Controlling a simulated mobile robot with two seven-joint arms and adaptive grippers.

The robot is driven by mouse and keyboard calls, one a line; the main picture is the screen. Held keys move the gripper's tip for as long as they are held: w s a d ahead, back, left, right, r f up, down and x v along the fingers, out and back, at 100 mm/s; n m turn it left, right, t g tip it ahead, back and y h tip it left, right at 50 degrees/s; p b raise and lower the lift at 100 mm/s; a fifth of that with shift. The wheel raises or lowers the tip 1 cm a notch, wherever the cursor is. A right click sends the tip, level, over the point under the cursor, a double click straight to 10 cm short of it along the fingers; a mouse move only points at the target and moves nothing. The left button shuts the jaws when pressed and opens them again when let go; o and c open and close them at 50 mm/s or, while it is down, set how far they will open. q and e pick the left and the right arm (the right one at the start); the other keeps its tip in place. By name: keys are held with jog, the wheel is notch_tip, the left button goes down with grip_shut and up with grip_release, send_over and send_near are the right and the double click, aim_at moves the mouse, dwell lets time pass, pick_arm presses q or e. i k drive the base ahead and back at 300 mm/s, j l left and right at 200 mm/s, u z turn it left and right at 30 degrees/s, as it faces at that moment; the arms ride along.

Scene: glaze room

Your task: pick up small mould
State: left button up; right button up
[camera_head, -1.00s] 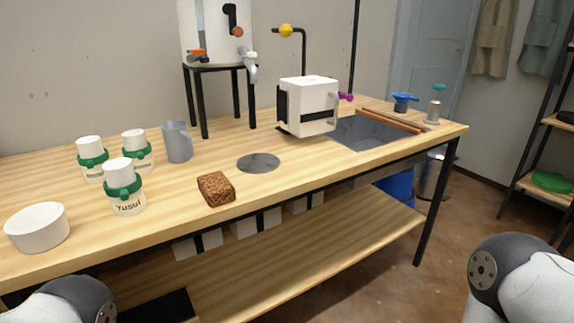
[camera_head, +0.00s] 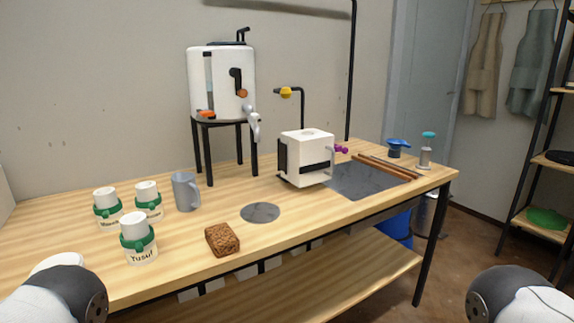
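A white block with a black band around it (camera_head: 306,160) stands on the wooden table, right of its middle. It is the thing that looks most like the small mould, though I cannot be sure. It has a round mark on top and a grey handle-like part on its right side. Parts of my arms show at the lower left and lower right corners. Neither of my grippers is in view, and nothing of mine touches the block.
On the wooden table (camera_head: 320,215) are lidded jars with green bands (camera_head: 139,240), a grey jug (camera_head: 186,191), a brown sponge-like block (camera_head: 222,239) and a grey disc (camera_head: 260,213). A white tank (camera_head: 221,80) stands on a black stand behind.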

aim_at(149, 252)
jog(key=u, duration=0.95)
